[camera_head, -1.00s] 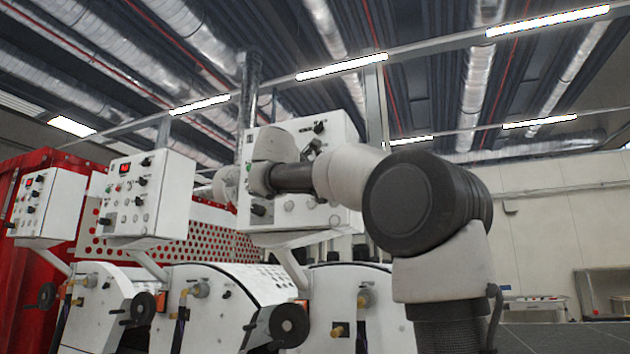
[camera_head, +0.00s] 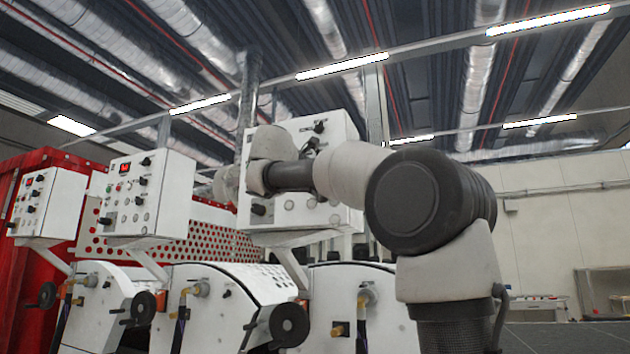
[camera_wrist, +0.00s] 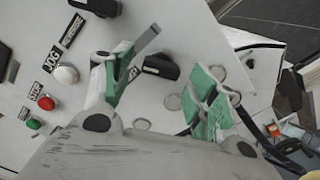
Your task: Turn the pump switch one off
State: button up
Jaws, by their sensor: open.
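In the wrist view, my gripper (camera_wrist: 166,90) is open, its green-padded fingers spread in front of a white control panel (camera_wrist: 195,40). A black rotary switch (camera_wrist: 161,67) shows between the two fingers, with a small label beside it that I cannot read. I cannot tell whether the fingers touch it, or which switch is pump switch one. Another black switch (camera_wrist: 97,7) is at the top edge. In the head view, my arm reaches across the front of the nearest control box (camera_head: 345,140) and hides part of its face; my fingers are not clear there.
In the wrist view, a white JOG button (camera_wrist: 66,73), a red button (camera_wrist: 46,102) and a green button (camera_wrist: 34,123) sit left of the fingers. In the head view, another control box (camera_head: 172,200) stands to the left, above coater units with black handwheels (camera_head: 289,325).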

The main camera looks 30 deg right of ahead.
jog(key=v, duration=1.1)
jog(key=w+a+f+m+y, duration=0.15)
jog(key=w+f+y, duration=0.25)
jog(key=f, duration=0.8)
jog(key=s+f+m+g+y, duration=0.2)
jog(key=s+f+y, duration=0.1)
jog(key=f, duration=0.7)
jog(key=s+f+m+g+y, duration=0.1)
jog(key=s+f+g+y, duration=0.1)
jog(key=f, duration=0.8)
jog(key=s+d+f+m+g+y, duration=0.1)
jog(key=s+f+m, duration=0.3)
jog(key=s+f, duration=0.7)
jog(key=s+d+f+m+g+y, duration=0.1)
jog(key=s+f+m+y, duration=0.3)
jog(key=s+f, duration=0.7)
jog(key=shift+s+d+m+g, duration=0.3)
jog(key=shift+s+d+m, duration=0.2)
jog(key=shift+d+m, duration=0.25)
jog(key=shift+d, duration=0.2)
jog(key=shift+c, duration=0.2)
